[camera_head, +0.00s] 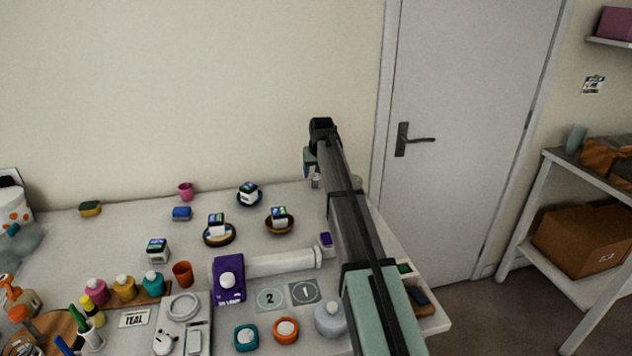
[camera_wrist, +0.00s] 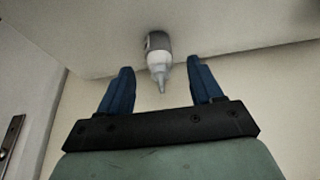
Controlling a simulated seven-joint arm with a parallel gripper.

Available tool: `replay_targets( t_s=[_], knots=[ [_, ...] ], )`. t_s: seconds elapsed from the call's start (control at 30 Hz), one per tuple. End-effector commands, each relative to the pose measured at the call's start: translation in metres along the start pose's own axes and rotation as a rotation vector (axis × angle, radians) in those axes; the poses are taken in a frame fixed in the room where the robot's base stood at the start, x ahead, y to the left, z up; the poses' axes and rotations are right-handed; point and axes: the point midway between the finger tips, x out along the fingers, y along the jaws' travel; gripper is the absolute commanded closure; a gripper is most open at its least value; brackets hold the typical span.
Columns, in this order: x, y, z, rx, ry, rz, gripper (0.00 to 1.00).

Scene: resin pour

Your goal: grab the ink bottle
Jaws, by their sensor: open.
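The ink bottle (camera_wrist: 158,52), as far as I can tell, is a small bottle with a grey band, a pale shoulder and a narrow pointed nozzle. In the wrist view it stands on the table top, and its nozzle points toward the space between my fingers. My gripper (camera_wrist: 161,75) is open and empty, with a blue finger on each side of the nozzle; I see no contact. In the head view my gripper (camera_head: 308,162) is at the table's far right, and a small greyish piece of the bottle (camera_head: 316,182) shows beside my arm. The rest is hidden.
Several small labelled boxes, some on round dishes, stand left of my arm; one is in a brown dish (camera_head: 279,227). A purple box (camera_head: 229,278), a white roll (camera_head: 280,263) and a clear bottle (camera_head: 330,319) are nearer. The wall and door (camera_head: 450,120) are behind.

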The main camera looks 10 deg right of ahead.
Motion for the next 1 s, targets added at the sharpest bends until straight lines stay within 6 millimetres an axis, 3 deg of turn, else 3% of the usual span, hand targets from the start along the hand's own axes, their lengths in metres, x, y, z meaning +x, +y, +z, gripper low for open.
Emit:
replay_targets(
  t_s=[0.3,0.57,1.0],
  knots=[
    [0.04,0.0,0.004,0.0,0.0,0.0,0.35],
    [0.042,0.0,0.004,0.0,0.001,0.0,0.35],
    [0.042,0.0,0.004,0.0,0.0,0.0,0.76]
  ],
)
